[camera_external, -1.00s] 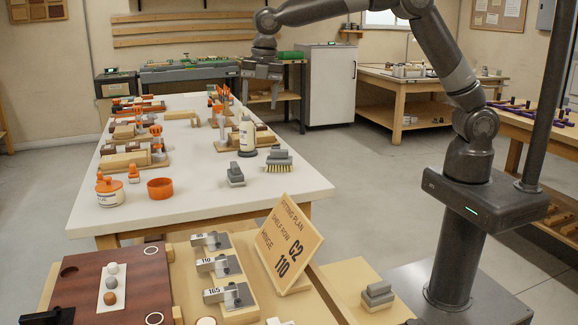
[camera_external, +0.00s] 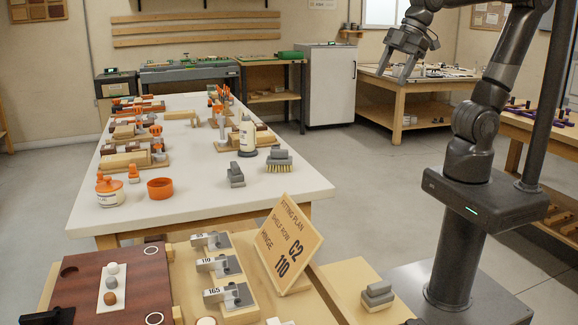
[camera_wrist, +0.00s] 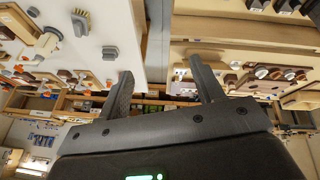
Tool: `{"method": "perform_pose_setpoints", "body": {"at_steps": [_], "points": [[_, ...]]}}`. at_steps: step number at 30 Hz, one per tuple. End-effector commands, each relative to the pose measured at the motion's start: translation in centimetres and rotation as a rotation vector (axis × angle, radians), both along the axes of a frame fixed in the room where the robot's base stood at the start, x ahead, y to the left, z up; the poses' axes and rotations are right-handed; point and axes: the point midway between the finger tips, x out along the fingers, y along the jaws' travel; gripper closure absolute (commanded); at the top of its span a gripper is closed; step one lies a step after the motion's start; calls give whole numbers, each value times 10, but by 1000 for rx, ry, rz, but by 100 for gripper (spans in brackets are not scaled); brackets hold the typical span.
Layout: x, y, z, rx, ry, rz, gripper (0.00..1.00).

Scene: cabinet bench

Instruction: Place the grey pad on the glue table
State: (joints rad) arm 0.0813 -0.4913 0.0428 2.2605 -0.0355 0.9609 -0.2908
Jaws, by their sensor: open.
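My gripper (camera_external: 394,74) is open and empty, raised in the air right of the long white table (camera_external: 270,196). In the wrist view my two fingers (camera_wrist: 162,72) stand wide apart with nothing between them. A grey pad-like block (camera_external: 236,175) stands on the white table near its right edge, beside a grey-backed brush (camera_external: 279,160). Another grey pad-like piece (camera_external: 377,295) lies on the pale wooden bench in front. I cannot tell which one is the grey pad. Glue-like containers (camera_external: 109,190) stand on the white table, which may be the glue table.
An orange ring-shaped cup (camera_external: 160,188) and a pale bottle (camera_external: 247,136) stand on the white table. A tilted sign (camera_external: 286,245) and hinge blocks (camera_external: 222,265) occupy the front bench. A white cabinet (camera_external: 328,85) and wooden table (camera_external: 430,84) stand behind. Floor between is clear.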

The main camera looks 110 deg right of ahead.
Motion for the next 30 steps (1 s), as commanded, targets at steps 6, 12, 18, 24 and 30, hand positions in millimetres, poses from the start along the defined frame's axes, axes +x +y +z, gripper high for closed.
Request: {"method": "perform_pose_setpoints", "body": {"at_steps": [6, 12, 18, 24, 30], "points": [[-58, 13, -26, 119, -67, -152, 39], [-77, 16, -39, 175, -90, -217, 39], [-79, 17, -40, 182, -91, -225, 39], [-78, 17, -40, 180, -91, -224, 39], [-78, 17, -40, 180, -90, -224, 39]]}}
